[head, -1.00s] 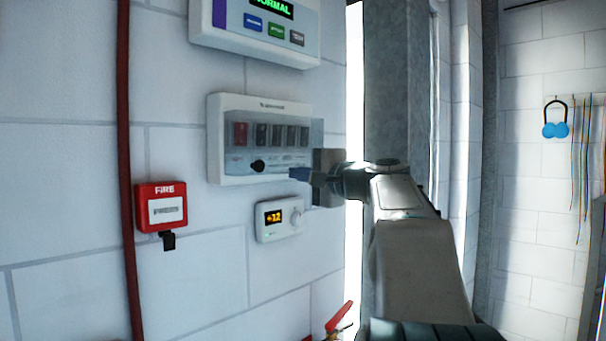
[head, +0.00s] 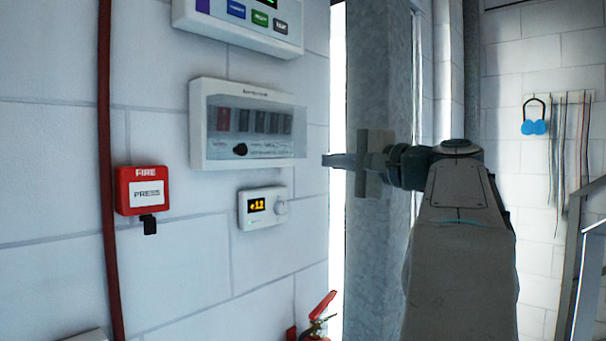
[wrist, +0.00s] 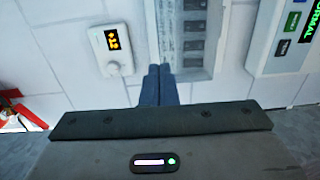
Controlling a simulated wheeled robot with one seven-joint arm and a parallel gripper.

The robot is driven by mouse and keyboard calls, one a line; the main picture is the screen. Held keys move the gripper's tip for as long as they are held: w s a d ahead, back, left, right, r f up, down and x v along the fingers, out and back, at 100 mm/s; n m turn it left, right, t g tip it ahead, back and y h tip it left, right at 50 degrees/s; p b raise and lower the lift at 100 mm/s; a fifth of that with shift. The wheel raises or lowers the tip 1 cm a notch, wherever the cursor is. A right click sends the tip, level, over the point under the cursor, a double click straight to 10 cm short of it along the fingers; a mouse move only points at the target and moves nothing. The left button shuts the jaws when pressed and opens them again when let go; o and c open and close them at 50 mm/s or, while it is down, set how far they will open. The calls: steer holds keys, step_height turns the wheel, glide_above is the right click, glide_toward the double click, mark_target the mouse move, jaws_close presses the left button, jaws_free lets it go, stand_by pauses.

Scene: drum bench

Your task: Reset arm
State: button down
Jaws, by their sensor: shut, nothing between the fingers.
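My gripper (head: 333,161) is shut and empty. In the head view it points left, with its fingertips just right of the white breaker panel (head: 197,128) on the wall. The panel has a clear cover over a row of switches and a black knob. In the wrist view the blue fingers (wrist: 158,85) are together, with the panel (wrist: 207,40) behind them. I cannot tell the exact gap between fingertips and panel.
A thermostat (head: 263,207) reading +12 and a red fire call point (head: 143,190) are on the wall. A control box (head: 240,22) hangs above. A red pipe (head: 104,150) runs down the left. A fire extinguisher (head: 318,318) stands low.

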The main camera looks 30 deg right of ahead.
steer(key=shift+s, duration=0.2)
steer(key=a+f+n+g, duration=0.2)
steer(key=a+f+g, duration=0.1)
steer(key=a+f, duration=0.4)
steer(key=w+a+f+n+g+p, duration=0.1)
steer(key=a+f+g, duration=0.25)
steer(key=f, duration=0.65)
steer(key=a+f+n+g, duration=0.2)
steer(key=a+f+g, duration=0.1)
steer(key=a+f, duration=0.4)
steer(key=s+a+f+n+g+h, duration=0.2)
steer(key=s+f, duration=0.4)
steer(key=f, duration=0.4)
steer(key=s+a+f+n+g+h, duration=0.3)
steer(key=s+f+n, duration=0.4)
steer(key=f, duration=0.4)
steer(key=shift+s+a+f+n+p, duration=0.2)
steer(key=shift+s+a+n+p, duration=0.1)
steer(key=shift+a+p, duration=0.15)
